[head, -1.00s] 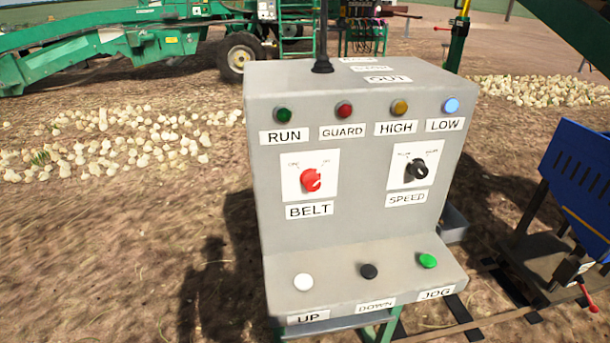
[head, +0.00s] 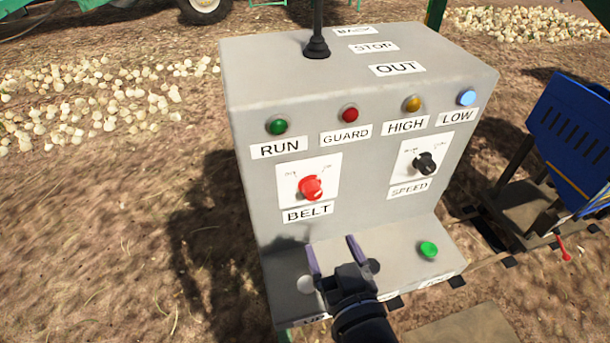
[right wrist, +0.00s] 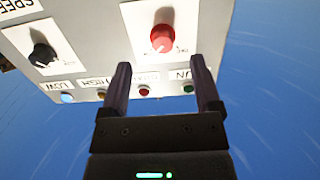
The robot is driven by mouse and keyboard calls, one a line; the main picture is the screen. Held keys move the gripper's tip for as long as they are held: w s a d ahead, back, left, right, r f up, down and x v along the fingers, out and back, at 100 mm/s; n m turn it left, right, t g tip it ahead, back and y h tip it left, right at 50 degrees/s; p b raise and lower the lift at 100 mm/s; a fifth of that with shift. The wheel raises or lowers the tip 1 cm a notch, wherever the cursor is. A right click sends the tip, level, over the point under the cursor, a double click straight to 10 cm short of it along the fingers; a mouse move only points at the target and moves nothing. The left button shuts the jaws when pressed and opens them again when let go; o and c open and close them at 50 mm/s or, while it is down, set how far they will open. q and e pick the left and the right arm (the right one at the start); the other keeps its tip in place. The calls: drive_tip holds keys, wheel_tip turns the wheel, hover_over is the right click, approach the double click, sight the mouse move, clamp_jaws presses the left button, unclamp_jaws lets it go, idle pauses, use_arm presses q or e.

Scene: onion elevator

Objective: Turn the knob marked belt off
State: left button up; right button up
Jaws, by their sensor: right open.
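The red BELT knob (head: 311,188) sits on a white plate on the front face of the grey control box (head: 245,215). Its pointer mark looks turned toward the lower right, but the small print beside it is too small to read. My right gripper (head: 334,250) is open and empty, below the knob and in front of the box. In the right wrist view the box appears upside down; the red knob (right wrist: 162,39) lies beyond and between the open fingers (right wrist: 160,80), apart from them. My left gripper is not in view.
The black SPEED knob (head: 425,163) is right of the BELT knob. Lamps line the top, with the blue LOW lamp (head: 467,97) lit. A black post (head: 317,40) rises from the top.

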sight(314, 195)
drive_tip(key=shift+t, duration=0.4)
drive_tip(key=w+a+r, duration=0.1)
drive_tip(key=w, duration=0.2)
drive_tip(key=w+a, duration=0.1)
drive_tip(key=w, duration=0.2)
drive_tip(key=w+a+r+b, duration=0.1)
drive_tip(key=w, duration=0.2)
drive_tip(key=shift+w+a+r, duration=0.1)
drive_tip(key=shift+w+r, duration=0.2)
clamp_jaws()
